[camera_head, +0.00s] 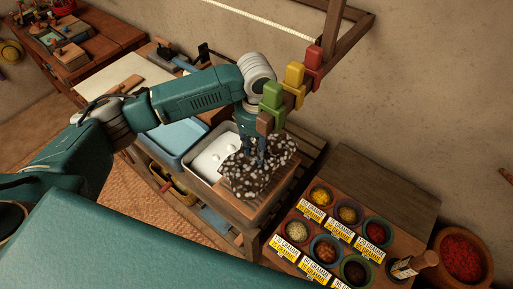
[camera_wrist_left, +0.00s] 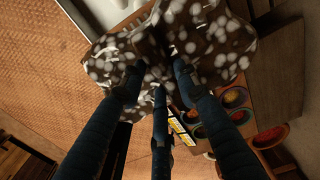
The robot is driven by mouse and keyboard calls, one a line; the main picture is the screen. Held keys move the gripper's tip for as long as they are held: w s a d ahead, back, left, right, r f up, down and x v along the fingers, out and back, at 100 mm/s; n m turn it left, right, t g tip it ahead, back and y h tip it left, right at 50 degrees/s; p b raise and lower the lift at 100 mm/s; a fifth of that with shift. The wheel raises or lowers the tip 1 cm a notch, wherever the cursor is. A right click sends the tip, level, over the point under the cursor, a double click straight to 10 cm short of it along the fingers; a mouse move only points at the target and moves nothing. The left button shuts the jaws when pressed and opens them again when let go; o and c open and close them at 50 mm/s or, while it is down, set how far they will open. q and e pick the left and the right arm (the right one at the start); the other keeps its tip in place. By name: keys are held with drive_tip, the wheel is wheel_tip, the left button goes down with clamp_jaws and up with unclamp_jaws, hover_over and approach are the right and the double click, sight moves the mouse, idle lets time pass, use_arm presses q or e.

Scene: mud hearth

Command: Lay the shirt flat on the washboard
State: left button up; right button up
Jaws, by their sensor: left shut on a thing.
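The shirt (camera_head: 240,178) is a dark brown cloth with white spots, bunched and folded. It also fills the upper middle of the left wrist view (camera_wrist_left: 205,50). My left gripper (camera_head: 257,152) is shut on the shirt from above, with its fingers (camera_wrist_left: 158,78) pressed into the cloth. A wooden board (camera_head: 262,207), apparently the washboard, shows below the shirt at the bench's right end. The shirt hides most of it, and I cannot tell how much cloth rests on it. My right gripper is not in view.
A white basin (camera_head: 205,160) and a blue basin (camera_head: 184,137) stand left of the shirt. Several labelled spice bowls (camera_head: 297,231) and a bottle (camera_head: 412,264) stand at the right front. Coloured pegs (camera_head: 294,78) hang close to my left arm. A red-filled bowl (camera_head: 461,258) stands far right.

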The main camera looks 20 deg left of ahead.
sight(256, 164)
use_arm(q)
drive_tip(key=shift+f+b, duration=0.85)
drive_tip(key=shift+f, duration=0.05)
drive_tip(key=shift+f+b, duration=0.75)
drive_tip(key=shift+b, duration=0.1)
drive_tip(key=shift+f+b, duration=0.4)
drive_tip(key=shift+f, duration=1.8)
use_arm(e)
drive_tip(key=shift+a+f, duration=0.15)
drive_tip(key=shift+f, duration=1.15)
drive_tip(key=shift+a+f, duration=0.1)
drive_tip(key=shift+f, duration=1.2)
use_arm(q)
drive_tip(key=o, duration=1.1)
drive_tip(key=shift+c, duration=0.2)
drive_tip(key=shift+b, duration=0.3)
wheel_tip(256, 164, up, 12)
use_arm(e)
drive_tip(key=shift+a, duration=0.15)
